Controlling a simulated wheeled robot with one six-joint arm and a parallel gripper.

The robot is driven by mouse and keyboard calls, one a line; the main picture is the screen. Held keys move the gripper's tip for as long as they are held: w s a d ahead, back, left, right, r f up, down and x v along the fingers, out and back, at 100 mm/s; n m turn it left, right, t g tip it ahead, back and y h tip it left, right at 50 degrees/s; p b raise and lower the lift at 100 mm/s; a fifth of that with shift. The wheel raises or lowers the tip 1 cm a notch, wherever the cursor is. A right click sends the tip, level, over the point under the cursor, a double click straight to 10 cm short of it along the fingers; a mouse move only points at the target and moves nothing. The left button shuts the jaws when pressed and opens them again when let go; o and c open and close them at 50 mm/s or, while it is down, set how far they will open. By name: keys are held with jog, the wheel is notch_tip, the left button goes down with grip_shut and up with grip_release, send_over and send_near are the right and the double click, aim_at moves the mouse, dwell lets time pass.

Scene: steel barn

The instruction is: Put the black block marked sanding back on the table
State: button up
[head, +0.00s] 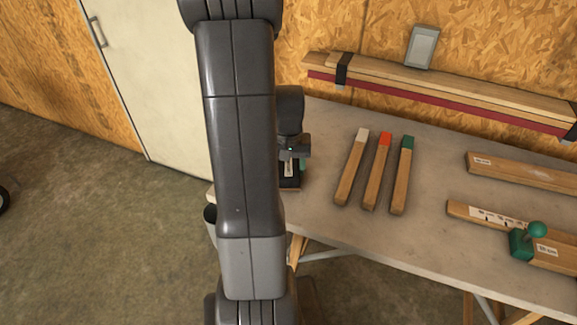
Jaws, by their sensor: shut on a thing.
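The black block (290,183) shows at the left end of the grey table (330,226), partly hidden behind my arm. It has a pale label, too small to read. My gripper (293,155) is directly above it, pointing down, and is shut on the block's upper part. The fingertips are small and partly hidden by my arm. I cannot tell whether the block touches the tabletop or is held just above it.
Three wooden sticks with white, red and green ends (378,172) lie right of the block. Further right are a labelled plank (520,171) and a green knobbed tool (524,241) on wood. Bare tabletop separates block and sticks.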

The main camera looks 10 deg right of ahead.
aim_at(289, 166)
jog(key=o, duration=1)
jog(key=shift+f, duration=0.1)
jog(key=shift+c, duration=0.2)
notch_tip(289, 166, up, 12)
jog(key=shift+r, duration=0.2)
notch_tip(289, 166, down, 12)
jog(key=shift+f, duration=0.1)
jog(key=shift+r, duration=0.95)
